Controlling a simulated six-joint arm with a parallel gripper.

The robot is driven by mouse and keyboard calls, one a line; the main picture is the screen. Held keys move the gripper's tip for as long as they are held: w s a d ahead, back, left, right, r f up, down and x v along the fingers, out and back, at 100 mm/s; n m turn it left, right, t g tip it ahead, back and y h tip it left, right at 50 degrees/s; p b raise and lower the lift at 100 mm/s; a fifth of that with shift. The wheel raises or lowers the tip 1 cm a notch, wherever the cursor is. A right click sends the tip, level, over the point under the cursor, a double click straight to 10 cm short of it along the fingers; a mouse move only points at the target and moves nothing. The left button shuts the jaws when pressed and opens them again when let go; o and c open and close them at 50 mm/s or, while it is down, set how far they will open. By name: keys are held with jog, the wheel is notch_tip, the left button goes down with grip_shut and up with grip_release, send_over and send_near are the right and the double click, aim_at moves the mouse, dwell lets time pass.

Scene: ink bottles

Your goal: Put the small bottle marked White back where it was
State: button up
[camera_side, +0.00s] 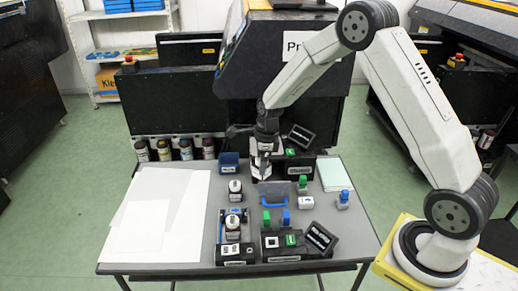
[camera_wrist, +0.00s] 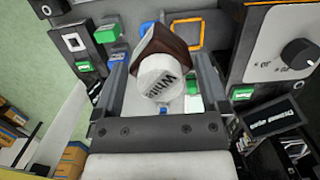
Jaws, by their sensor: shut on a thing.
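My gripper (camera_side: 263,165) is above the back middle of the grey table in the side view, fingers pointing down. In the wrist view, my gripper (camera_wrist: 160,75) is shut on the small bottle marked White (camera_wrist: 158,82), between its two fingers. The white cap with dark lettering faces the wrist camera, and the brown body shows beyond it. In the side view the fingers mostly hide the held bottle. I cannot tell whether it touches the table.
Two small white-capped bottles stand at the middle left, one behind (camera_side: 235,190) and one in front (camera_side: 233,224). A blue box (camera_side: 230,162) is left of my gripper. White sheets (camera_side: 160,215) cover the table's left.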

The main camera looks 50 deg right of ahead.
jog(key=w+d+f, duration=0.1)
jog(key=w+f, duration=0.8)
jog(key=w, duration=0.4)
jog(key=shift+w+d, duration=0.15)
jog(key=shift+d, duration=0.2)
jog(key=shift+f, duration=0.1)
dwell(0.4)
jog(key=shift+w+f, duration=0.25)
jog(key=shift+f, duration=1.6)
jog(key=shift+f, duration=0.2)
jog(key=o, duration=1.2)
jog(key=shift+c, duration=0.2)
